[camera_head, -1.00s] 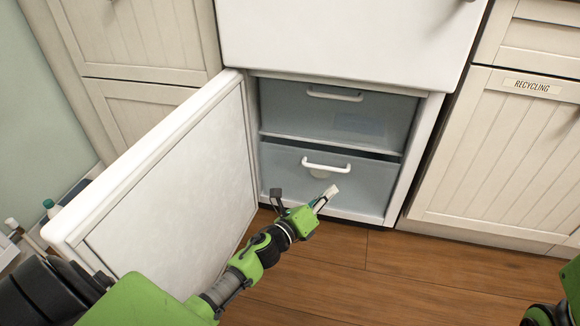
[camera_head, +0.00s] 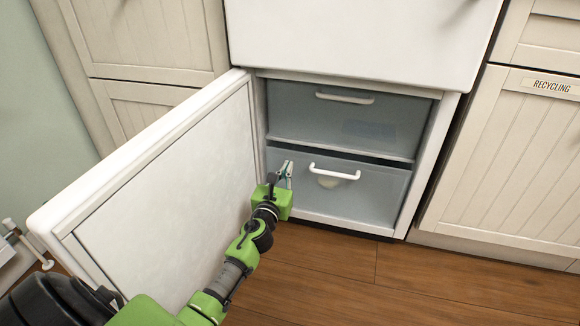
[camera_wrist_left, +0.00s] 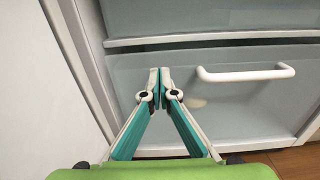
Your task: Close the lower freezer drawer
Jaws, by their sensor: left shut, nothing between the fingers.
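The lower freezer drawer (camera_head: 372,192) is a translucent blue-grey front with a white handle (camera_head: 334,172). A dark gap shows along its top edge, so it looks slightly pulled out. It also shows in the left wrist view (camera_wrist_left: 240,108). My left gripper (camera_head: 284,172) is shut and empty, its fingertips (camera_wrist_left: 160,70) in front of the drawer's left part, left of the handle. I cannot tell whether the tips touch the front. My right gripper is not in view.
The upper drawer (camera_head: 345,118) sits in the freezer above. The open white freezer door (camera_head: 165,190) stands close along the left of my arm. A cabinet labelled RECYCLING (camera_head: 505,160) is on the right. The wooden floor (camera_head: 420,285) in front is clear.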

